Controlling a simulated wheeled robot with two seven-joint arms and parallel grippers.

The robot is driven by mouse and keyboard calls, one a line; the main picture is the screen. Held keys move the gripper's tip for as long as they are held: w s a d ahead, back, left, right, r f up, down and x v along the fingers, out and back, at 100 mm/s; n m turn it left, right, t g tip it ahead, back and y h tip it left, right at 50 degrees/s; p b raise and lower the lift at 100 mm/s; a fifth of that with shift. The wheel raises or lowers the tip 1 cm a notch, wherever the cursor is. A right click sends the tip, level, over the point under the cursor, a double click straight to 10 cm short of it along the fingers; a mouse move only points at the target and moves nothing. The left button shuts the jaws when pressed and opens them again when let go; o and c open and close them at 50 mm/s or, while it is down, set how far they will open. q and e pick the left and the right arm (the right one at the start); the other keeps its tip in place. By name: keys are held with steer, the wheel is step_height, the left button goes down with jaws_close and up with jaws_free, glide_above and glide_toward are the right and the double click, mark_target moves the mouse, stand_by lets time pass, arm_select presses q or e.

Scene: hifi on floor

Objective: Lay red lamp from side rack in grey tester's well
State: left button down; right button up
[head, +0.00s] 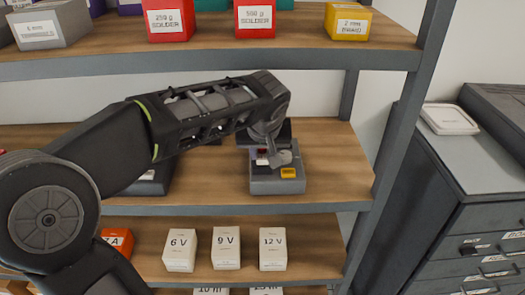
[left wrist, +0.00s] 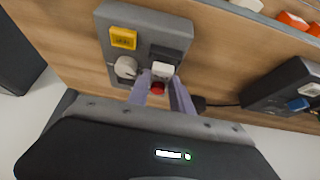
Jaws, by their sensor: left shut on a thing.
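The grey tester (head: 278,184) stands on the middle shelf, with a yellow label on its front. In the left wrist view the tester (left wrist: 181,28) shows a round grey knob and a dark recess, its well (left wrist: 165,53). My left gripper (left wrist: 160,88) is shut on the red lamp (left wrist: 157,89), which has a white part beside the red. The lamp is at the tester's edge of the well in that view; I cannot tell whether it touches. In the head view my left gripper (head: 264,151) is over the tester and partly hides it. My right gripper is out of view.
A dark device (left wrist: 288,84) with a blue button stands on the same shelf, mostly behind my arm in the head view. The upper shelf holds solder boxes (head: 255,18); white voltage boxes (head: 226,248) stand below. A rack post (head: 400,130) and grey drawer cabinet (head: 490,215) are at right.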

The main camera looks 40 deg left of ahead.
arm_select(q)
steer(key=shift+b, duration=0.45)
stand_by(1.5)
steer(key=shift+f+b, duration=0.45)
steer(key=shift+b, duration=0.3)
stand_by(0.9)
stand_by(0.3)
steer(key=c, duration=1.1)
jaws_free()
steer(key=shift+o, duration=0.2)
steer(key=shift+r, duration=0.15)
steer(key=shift+r+p, duration=2.3)
steer(key=shift+r, duration=1.15)
steer(key=shift+r, duration=0.15)
